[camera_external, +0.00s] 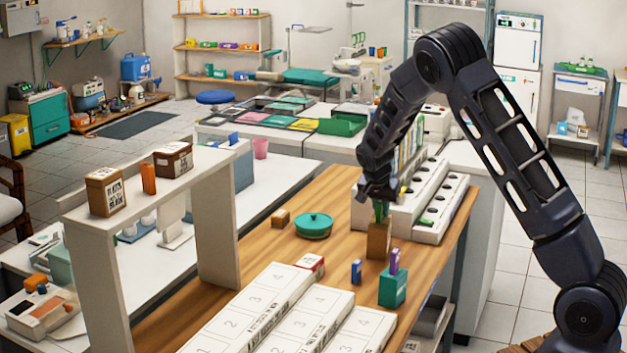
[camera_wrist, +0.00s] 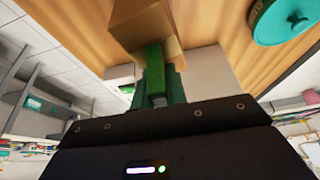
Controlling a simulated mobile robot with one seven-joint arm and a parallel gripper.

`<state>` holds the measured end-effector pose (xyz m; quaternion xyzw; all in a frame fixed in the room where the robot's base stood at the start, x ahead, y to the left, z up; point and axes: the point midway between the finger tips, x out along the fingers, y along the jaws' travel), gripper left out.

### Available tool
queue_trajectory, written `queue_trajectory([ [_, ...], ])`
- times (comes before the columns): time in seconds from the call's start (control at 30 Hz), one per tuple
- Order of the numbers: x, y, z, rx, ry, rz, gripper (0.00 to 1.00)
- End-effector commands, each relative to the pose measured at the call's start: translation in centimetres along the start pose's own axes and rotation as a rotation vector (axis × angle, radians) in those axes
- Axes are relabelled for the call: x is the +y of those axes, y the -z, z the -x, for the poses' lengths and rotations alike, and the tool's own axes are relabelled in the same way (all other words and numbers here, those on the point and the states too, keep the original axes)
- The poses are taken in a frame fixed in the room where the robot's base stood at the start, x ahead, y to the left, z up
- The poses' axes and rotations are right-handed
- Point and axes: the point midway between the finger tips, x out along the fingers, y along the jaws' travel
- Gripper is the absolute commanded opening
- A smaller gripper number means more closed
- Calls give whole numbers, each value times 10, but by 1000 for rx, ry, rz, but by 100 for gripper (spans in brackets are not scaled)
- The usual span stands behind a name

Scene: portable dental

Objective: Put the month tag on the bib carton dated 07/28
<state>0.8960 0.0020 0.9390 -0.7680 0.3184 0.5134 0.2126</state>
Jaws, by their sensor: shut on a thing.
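My gripper (camera_external: 379,196) points down over the wooden table and is shut on a slim green piece (camera_external: 380,212), perhaps a tag. The piece is at the top of a tan block (camera_external: 378,240); I cannot tell whether it is inserted or just above. In the wrist view, the green piece (camera_wrist: 153,62) extends from my gripper (camera_wrist: 158,98) to the tan block (camera_wrist: 165,42). A light brown carton (camera_external: 106,192) and a darker brown carton (camera_external: 173,160) stand on the raised white shelf at left. Their printed labels are too small to read surely.
An orange piece (camera_external: 148,178) stands between the cartons. A teal lidded dish (camera_external: 313,225) is left of the tan block. A teal block (camera_external: 392,289) with a purple piece (camera_external: 395,261), a blue piece (camera_external: 357,271) and white numbered boxes (camera_external: 283,287) lie in front. A white rack (camera_external: 433,220) stands right.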

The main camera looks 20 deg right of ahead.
Motion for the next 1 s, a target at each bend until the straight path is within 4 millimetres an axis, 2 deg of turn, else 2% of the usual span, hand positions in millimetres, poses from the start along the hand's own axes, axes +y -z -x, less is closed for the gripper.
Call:
queue_trajectory([
  [0.07,0,-1,-2,0,-1,0,0],
  [0.1,0,-1,-2,0,0,0,20],
  [0.2,0,-1,-2,0,0,0,36],
  [0.57,0,0,3,0,1,0,36],
  [0.77,-1,0,30,0,3,1,36],
  [1.0,-1,0,77,0,2,1,36],
])
